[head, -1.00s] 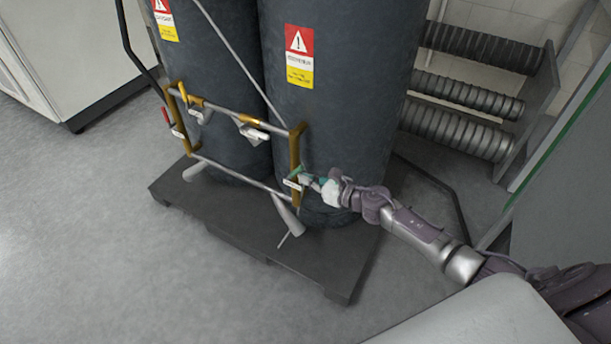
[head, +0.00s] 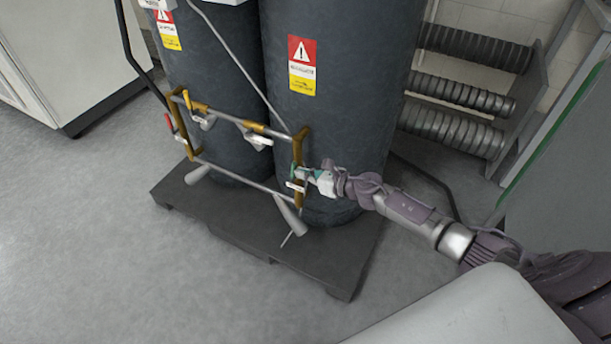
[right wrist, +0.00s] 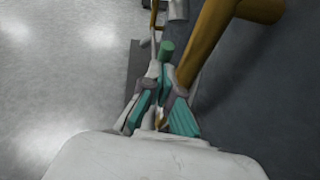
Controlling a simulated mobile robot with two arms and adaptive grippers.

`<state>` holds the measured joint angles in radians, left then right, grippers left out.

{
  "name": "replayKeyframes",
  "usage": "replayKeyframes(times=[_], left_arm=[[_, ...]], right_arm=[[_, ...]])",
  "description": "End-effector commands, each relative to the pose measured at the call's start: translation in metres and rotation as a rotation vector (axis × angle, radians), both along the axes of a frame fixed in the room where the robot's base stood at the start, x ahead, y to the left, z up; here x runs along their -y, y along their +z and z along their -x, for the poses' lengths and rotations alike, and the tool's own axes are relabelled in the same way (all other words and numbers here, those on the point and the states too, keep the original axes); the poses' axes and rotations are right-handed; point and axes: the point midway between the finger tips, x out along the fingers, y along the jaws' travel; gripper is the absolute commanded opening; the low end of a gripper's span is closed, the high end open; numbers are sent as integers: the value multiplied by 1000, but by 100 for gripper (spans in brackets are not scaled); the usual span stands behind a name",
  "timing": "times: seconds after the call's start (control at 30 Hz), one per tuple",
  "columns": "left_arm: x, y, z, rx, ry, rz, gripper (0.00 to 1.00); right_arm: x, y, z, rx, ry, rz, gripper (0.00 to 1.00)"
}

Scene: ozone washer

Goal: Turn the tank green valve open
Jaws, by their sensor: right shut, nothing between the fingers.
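The green valve handle (head: 293,170) is on the right brass upright of the pipe frame, in front of the right dark tank (head: 345,120). My right gripper (head: 309,174) reaches in from the right, close beside the valve. In the right wrist view, the green handle end (right wrist: 167,50) stands just beyond the fingertips of my right gripper (right wrist: 163,85), left of the brass pipe (right wrist: 205,45). The fingers with teal pads are shut with nothing between them. I cannot tell whether they touch the handle. My left gripper is out of view.
A red valve handle (head: 168,122) is on the frame's left upright. White tags (head: 258,140) hang from the pipes. The tanks stand on a dark pallet (head: 240,235). Ribbed cylinders (head: 460,92) lie on a rack at right. Open grey floor (head: 90,255) is at left.

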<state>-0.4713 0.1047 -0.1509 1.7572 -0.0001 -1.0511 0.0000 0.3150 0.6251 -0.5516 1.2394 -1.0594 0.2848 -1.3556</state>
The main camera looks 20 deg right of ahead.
Motion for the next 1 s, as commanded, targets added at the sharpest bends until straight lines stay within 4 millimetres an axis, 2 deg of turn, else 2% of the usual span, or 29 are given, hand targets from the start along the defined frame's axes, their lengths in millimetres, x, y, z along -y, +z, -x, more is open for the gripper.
replayKeyframes(times=[0.3,1.0], left_arm=[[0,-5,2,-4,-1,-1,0],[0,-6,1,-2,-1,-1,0]], right_arm=[[-6,7,-8,0,0,-1,0],[-9,9,-11,3,0,-3,0]])
